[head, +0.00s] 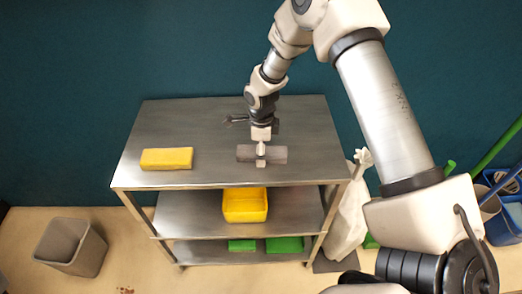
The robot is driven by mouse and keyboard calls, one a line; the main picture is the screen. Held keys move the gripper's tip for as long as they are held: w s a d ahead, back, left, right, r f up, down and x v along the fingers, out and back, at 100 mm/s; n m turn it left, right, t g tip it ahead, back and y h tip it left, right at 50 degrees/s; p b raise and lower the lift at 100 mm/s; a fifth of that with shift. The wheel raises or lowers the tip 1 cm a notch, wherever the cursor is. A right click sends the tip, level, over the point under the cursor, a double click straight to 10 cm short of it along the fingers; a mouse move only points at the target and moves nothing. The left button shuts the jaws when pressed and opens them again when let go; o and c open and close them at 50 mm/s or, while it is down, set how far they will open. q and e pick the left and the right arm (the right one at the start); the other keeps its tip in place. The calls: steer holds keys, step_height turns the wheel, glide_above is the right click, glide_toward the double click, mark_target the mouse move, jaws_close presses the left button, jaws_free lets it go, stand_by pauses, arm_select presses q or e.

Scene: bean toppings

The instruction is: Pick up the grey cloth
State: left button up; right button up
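The grey cloth (277,154) lies on the steel top of the shelf cart (215,120), right of its middle and near its front edge. It looks like a small, dark grey, flat or folded rectangle. My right gripper (261,158) points down over the middle of the cloth, its fingertips at or touching it. The fingers look narrow from here, and I cannot tell whether they are closed on the cloth. The gripper hides the cloth's middle. My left gripper is not in view.
A yellow cloth or sponge (167,158) lies on the cart top at left. A yellow bin (245,205) sits on the middle shelf, green items (285,244) on the lowest. A grey waste bin (72,247) stands left, a white sack (348,215) right. The top's left rear is clear.

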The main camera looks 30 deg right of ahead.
steer(key=shift+f, duration=0.15)
steer(key=shift+s, duration=0.15)
steer(key=c, duration=1.2)
steer(key=shift+c, duration=0.2)
steer(key=shift+r, duration=0.2)
